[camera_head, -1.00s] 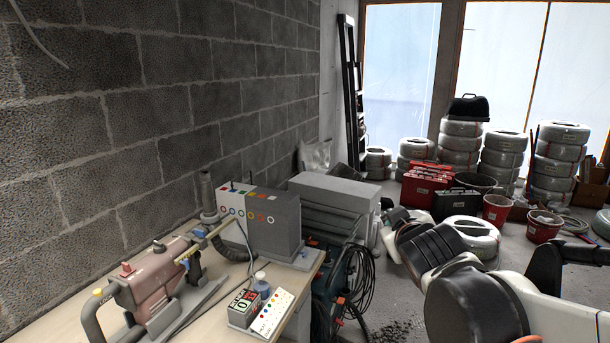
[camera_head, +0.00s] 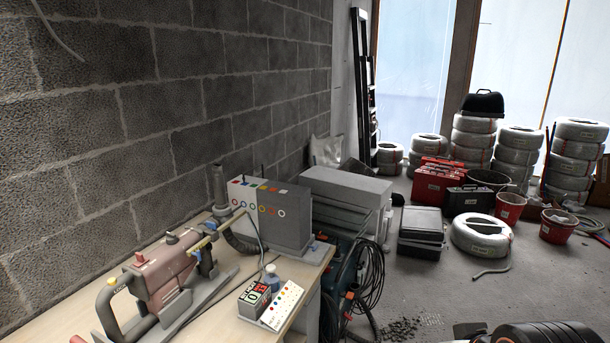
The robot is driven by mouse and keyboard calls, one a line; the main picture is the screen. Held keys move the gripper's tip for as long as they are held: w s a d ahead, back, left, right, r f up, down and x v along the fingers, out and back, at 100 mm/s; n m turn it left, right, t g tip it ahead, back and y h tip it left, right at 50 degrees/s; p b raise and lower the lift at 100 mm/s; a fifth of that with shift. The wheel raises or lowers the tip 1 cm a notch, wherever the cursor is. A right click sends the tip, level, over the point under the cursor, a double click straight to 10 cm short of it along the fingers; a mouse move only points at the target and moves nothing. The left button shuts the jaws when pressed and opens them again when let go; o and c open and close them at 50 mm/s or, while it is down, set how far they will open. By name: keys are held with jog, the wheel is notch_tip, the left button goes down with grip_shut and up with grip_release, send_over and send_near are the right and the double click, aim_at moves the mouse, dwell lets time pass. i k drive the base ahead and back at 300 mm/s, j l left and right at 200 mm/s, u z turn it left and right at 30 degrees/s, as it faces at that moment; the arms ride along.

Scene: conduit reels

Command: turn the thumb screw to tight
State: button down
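A pink machine (camera_head: 165,270) with a grey curved handle (camera_head: 104,312) stands on the wooden bench at the lower left. A yellow knob (camera_head: 111,281) is on the handle, and a red knob (camera_head: 139,258) and a dark knob (camera_head: 172,238) are on its top. A brass-coloured bar with a blue clamp (camera_head: 196,255) is at its right end. I cannot tell which of these small parts is the thumb screw, or how tight it is. My gripper is not in view; only a dark part of my arm shows at the lower right edge.
A grey box with coloured rings (camera_head: 262,213), a display box (camera_head: 254,298), a button panel (camera_head: 283,304) and a small blue-and-white bottle (camera_head: 270,278) share the bench (camera_head: 215,322). Cables hang beside it. Black cases (camera_head: 421,231), conduit reels (camera_head: 481,235) and buckets stand on the floor.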

aim_at(208, 224)
jog(key=k+l+u, duration=0.15)
jog(key=u, duration=1.1)
